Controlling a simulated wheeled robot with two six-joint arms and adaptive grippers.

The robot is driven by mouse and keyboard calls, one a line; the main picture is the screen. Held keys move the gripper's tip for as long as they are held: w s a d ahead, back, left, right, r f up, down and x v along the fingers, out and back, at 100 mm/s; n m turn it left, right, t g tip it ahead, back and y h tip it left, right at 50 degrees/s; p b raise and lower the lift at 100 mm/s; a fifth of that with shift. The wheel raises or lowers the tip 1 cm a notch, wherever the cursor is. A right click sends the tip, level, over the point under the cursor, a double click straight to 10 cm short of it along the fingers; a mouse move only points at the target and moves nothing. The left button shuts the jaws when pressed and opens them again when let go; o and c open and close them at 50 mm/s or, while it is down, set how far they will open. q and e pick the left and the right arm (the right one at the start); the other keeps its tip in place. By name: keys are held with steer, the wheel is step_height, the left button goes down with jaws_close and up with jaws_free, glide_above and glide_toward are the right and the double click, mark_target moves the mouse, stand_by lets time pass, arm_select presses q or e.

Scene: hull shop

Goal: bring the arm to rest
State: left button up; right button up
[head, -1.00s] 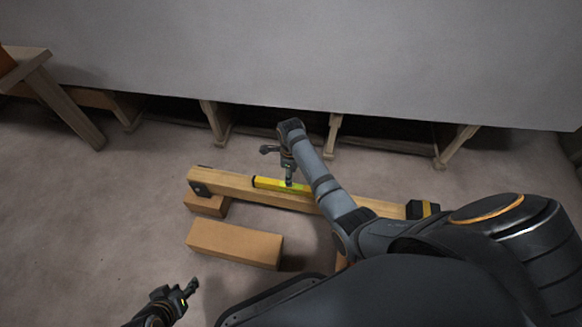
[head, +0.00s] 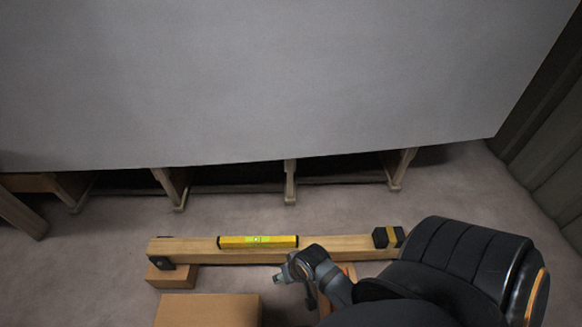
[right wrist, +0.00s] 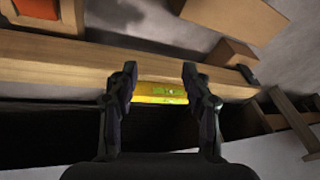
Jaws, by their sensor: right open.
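A yellow spirit level (head: 258,242) lies along the top of a long wooden beam (head: 200,247) in the head view. My right arm is folded in front of the beam, and its gripper is hard to make out there. In the right wrist view my right gripper (right wrist: 159,72) is open and empty. The level (right wrist: 160,93) shows beyond and between its fingers, apart from them, on the beam (right wrist: 60,68). My left gripper is not in view.
Wooden blocks (head: 208,311) stand below and in front of the beam. A large grey panel (head: 250,80) on wooden supports (head: 290,182) spans the back. Bare floor (head: 110,235) lies to the left.

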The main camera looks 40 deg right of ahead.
steer(key=s+n, duration=0.1)
steer(key=s+r+n, duration=0.2)
steer(key=n, duration=0.1)
steer(key=shift+a+r+t, duration=0.25)
steer(key=shift+a+t, duration=0.05)
steer(key=shift+t, duration=0.1)
arm_select(q)
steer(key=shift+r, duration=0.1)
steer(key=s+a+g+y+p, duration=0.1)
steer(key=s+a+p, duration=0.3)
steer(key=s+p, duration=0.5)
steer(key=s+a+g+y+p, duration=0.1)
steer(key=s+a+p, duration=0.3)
steer(key=p, duration=2)
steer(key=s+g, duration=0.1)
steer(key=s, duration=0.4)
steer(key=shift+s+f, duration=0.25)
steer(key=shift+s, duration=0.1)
arm_select(e)
steer(key=s+d+g+h, duration=0.1)
steer(key=s+d, duration=0.3)
steer(key=s, duration=0.5)
steer(key=s+d+g+h, duration=0.1)
steer(key=s+d, duration=0.3)
steer(key=s, duration=0.5)
steer(key=shift+s+f+g, duration=0.2)
steer(key=shift+s+g, duration=0.2)
steer(key=shift+g, duration=0.3)
